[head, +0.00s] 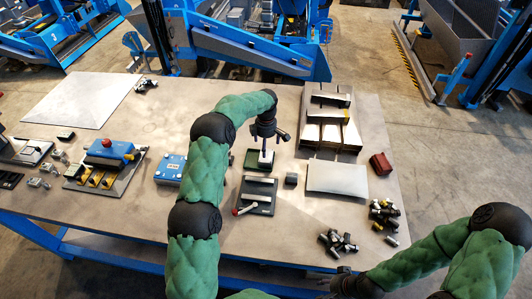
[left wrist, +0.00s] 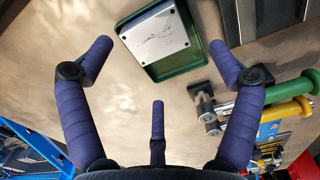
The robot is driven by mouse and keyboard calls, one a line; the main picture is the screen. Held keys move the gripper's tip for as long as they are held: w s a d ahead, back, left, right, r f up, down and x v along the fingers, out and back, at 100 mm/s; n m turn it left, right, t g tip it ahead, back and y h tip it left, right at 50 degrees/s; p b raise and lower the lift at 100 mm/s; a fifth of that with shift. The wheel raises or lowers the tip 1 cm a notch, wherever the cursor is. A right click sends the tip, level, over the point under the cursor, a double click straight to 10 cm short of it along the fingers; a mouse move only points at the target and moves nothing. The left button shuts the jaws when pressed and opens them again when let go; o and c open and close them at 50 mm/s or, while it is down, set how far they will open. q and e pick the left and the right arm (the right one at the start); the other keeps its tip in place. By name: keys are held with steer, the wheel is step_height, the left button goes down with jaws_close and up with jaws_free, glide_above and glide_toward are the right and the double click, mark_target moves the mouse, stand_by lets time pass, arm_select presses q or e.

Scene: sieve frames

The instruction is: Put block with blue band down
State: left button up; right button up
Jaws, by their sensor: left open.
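A silver-white block with a flat top and small corner screws (left wrist: 158,36) lies in a green tray (left wrist: 178,70) in the left wrist view. No blue band shows on its visible face. In the head view the green tray (head: 250,161) stands mid-table with the pale block (head: 267,157) partly hidden by my gripper. My left gripper (head: 264,148) hangs just above the tray. In the left wrist view its purple-blue fingers (left wrist: 160,72) are spread, with nothing between them. My right gripper (head: 345,284) is low at the front edge, too unclear to read.
A black plate with a red handle (head: 254,197) lies in front of the tray, beside a small grey cube (head: 291,179). A blue box (head: 170,169) is to the left. Metal bins (head: 330,138) and a red block (head: 381,164) are to the right. Dark fittings (head: 338,243) lie near the front edge.

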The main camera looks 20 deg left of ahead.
arm_select(q)
steer(key=shift+r, duration=2.6)
